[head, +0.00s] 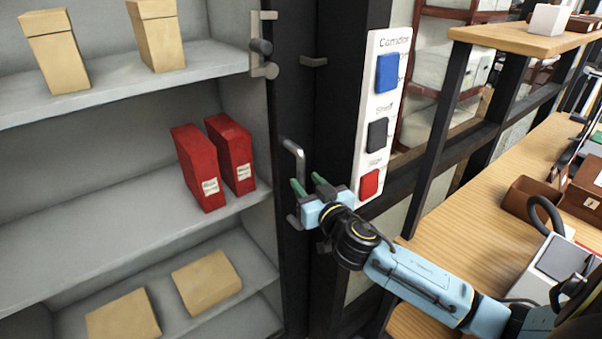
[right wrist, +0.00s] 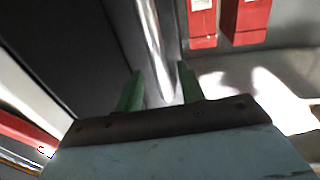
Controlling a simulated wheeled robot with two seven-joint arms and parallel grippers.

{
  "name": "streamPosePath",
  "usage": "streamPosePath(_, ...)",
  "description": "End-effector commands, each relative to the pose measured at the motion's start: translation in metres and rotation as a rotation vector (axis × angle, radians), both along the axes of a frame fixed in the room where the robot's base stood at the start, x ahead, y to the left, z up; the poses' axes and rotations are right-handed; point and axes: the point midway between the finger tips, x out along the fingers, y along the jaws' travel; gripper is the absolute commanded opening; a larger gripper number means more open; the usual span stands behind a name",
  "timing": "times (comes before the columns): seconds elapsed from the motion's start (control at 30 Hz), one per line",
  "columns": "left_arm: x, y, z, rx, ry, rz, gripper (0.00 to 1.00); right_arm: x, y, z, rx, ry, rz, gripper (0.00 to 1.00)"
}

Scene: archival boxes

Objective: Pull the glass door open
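The glass door cannot be told apart clearly from the cabinet front; the shelves show through plainly. A grey vertical bar handle (head: 299,160) stands at the right edge of the cabinet opening, by the dark frame. My right gripper (head: 309,183) is at the lower half of this handle and hides part of it. In the right wrist view, the shiny handle bar (right wrist: 152,40) runs down toward the gap between the two green fingers (right wrist: 160,85). The fingers are apart, and I cannot tell whether they touch the bar. My left gripper is not in view.
Red boxes (head: 201,165) and tan boxes (head: 207,281) stand on the grey shelves. A latch fitting (head: 262,45) is higher on the cabinet's right edge. A sign panel (head: 383,120) with blue, black and red blocks is right of the frame. A wooden desk (head: 470,200) lies at right.

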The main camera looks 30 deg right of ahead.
Motion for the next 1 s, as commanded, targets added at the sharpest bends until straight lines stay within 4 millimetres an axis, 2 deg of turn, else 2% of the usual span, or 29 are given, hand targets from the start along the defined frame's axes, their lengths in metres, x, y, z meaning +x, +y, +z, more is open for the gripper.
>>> streamPosePath(0.1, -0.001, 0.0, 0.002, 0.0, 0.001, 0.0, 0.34, 0.018, -0.003, 0.002, -0.002, -0.001, -0.002, 0.39)
streamPosePath(0.3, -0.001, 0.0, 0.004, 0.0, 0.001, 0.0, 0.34, 0.036, -0.004, 0.0, -0.001, 0.0, -0.001, 0.39)
streamPosePath(0.67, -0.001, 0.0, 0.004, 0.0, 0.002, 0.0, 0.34, 0.04, -0.005, 0.0, -0.001, 0.001, 0.0, 0.39)
streamPosePath(0.97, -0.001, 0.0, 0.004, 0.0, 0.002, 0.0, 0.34, 0.039, -0.005, 0.0, -0.001, 0.001, 0.0, 0.01)
streamPosePath(1.0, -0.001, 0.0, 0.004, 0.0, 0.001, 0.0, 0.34, 0.039, -0.005, 0.0, -0.001, 0.001, 0.0, 0.0)
